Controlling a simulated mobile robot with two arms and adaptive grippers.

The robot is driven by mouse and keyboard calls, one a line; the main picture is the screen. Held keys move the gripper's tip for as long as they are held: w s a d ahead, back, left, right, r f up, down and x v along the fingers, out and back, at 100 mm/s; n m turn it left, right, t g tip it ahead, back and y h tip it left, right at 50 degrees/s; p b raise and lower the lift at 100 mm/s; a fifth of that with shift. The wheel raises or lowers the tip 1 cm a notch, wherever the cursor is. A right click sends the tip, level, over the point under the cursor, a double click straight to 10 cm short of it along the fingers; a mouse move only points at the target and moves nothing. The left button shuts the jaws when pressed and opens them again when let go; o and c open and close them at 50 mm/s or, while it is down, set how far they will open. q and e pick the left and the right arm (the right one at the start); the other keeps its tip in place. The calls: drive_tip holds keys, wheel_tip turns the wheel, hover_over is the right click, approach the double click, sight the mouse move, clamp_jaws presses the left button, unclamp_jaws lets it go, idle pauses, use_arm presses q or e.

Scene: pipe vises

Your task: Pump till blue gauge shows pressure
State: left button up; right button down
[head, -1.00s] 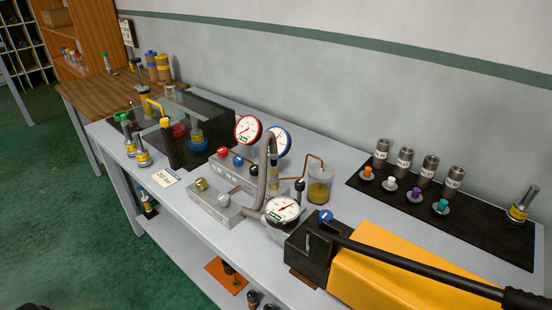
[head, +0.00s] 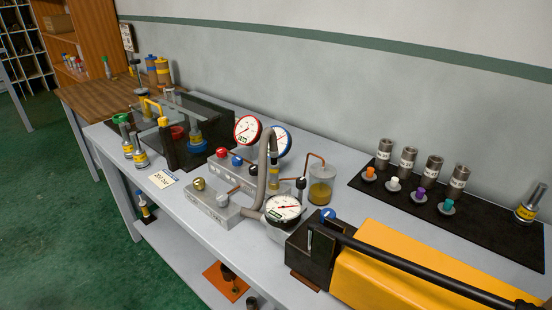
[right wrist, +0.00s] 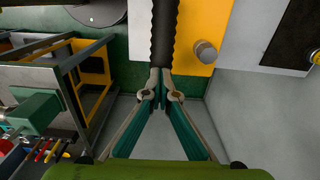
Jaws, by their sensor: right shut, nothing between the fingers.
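A third gauge (head: 283,208) sits by the pump's black head. In the right wrist view, my right gripper (right wrist: 161,88) is shut and empty, its tips at the end of the ridged black lever grip (right wrist: 163,30). My left gripper is not in view.
A manifold with red, blue and black knobs (head: 237,163) and a beaker of amber fluid (head: 320,188) stand mid-bench. A black mat (head: 480,232) with several metal cylinders lies behind the pump. The vise area (head: 190,130) is at left. Green floor lies open in front.

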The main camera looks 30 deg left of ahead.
drive_tip(key=shift+d+f+b, duration=0.15)
drive_tip(key=shift+f+b, duration=0.2)
drive_tip(key=shift+f, duration=0.45)
drive_tip(key=shift+s, duration=0.1)
wheel_tip(320, 180, down, 3)
drive_tip(key=b, duration=0.2)
drive_tip(key=shift+d+f+b, duration=0.15)
drive_tip(key=shift+b, duration=0.2)
drive_tip(key=shift+d+f+b, duration=0.15)
drive_tip(key=shift+f+b, duration=0.5)
drive_tip(key=shift+f, duration=0.1)
